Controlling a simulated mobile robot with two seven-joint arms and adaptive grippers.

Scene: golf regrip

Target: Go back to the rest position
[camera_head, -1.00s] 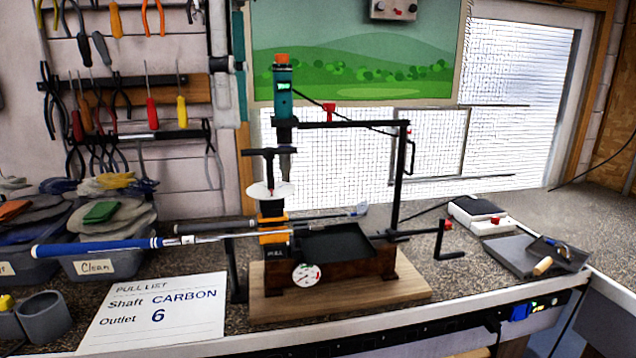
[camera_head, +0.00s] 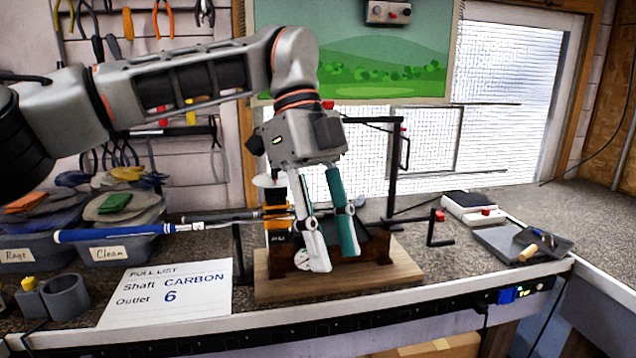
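My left gripper (camera_head: 335,256) hangs in front of the regrip stand (camera_head: 392,265), with one white finger and one teal finger pointing down. A gap shows between the fingers and I see nothing held there. My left arm reaches in from the left and hides the stand's upper tool and part of its clamp. A golf club with a blue grip (camera_head: 115,232) lies level, its shaft running right to the clamp, left of the fingers. My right gripper is not in view.
A pull list card (camera_head: 165,312) reads Shaft CARBON, Outlet 6. Bins labelled Rags (camera_head: 22,254) and Clean (camera_head: 108,254) stand at left, near grey cups (camera_head: 66,296). A black frame (camera_head: 396,170) rises at the stand's right. A dark tray (camera_head: 500,240) sits farther right.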

